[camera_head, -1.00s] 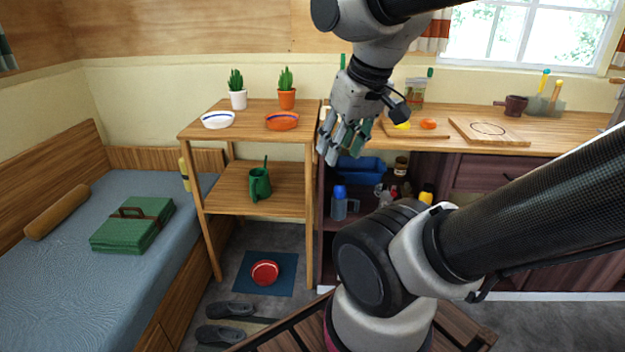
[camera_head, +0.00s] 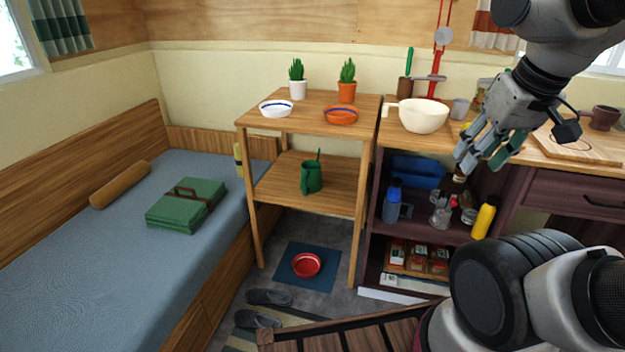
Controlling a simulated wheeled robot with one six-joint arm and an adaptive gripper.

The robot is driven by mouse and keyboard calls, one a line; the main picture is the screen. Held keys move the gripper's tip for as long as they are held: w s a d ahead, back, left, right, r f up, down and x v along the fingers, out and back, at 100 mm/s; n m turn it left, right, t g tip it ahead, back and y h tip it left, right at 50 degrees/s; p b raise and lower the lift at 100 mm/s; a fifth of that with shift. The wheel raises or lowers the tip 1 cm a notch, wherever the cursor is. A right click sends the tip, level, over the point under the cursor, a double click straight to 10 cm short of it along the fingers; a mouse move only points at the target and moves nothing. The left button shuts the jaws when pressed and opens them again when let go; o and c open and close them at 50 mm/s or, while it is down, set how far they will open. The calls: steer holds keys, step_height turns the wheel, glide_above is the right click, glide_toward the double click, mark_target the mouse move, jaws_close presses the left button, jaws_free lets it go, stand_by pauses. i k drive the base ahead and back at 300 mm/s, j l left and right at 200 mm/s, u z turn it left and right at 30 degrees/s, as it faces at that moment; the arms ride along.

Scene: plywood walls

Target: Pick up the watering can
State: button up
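The watering can (camera_head: 311,178) is dark green with an upright thin spout or handle. It stands on the lower shelf of the wooden shelf unit (camera_head: 285,196), near its middle. My gripper (camera_head: 474,160) is at the upper right, in front of the counter, pointing down and left. Its fingers look spread apart with nothing between them. It is well to the right of the watering can and apart from it.
Two bowls and two potted cacti (camera_head: 347,82) stand on the unit's top shelf. A cream pot (camera_head: 422,115) sits on the counter (camera_head: 450,134). A bed (camera_head: 150,250) is at left. A red bowl (camera_head: 306,264) and slippers (camera_head: 268,297) lie on the floor.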

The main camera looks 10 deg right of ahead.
mark_target(311, 176)
steer(key=i+j+u, duration=0.1)
steer(key=i, duration=0.4)
steer(key=i+j, duration=0.15)
steer(key=i, duration=0.4)
steer(key=k+l, duration=0.35)
steer(key=k+u, duration=0.05)
steer(key=k, duration=0.05)
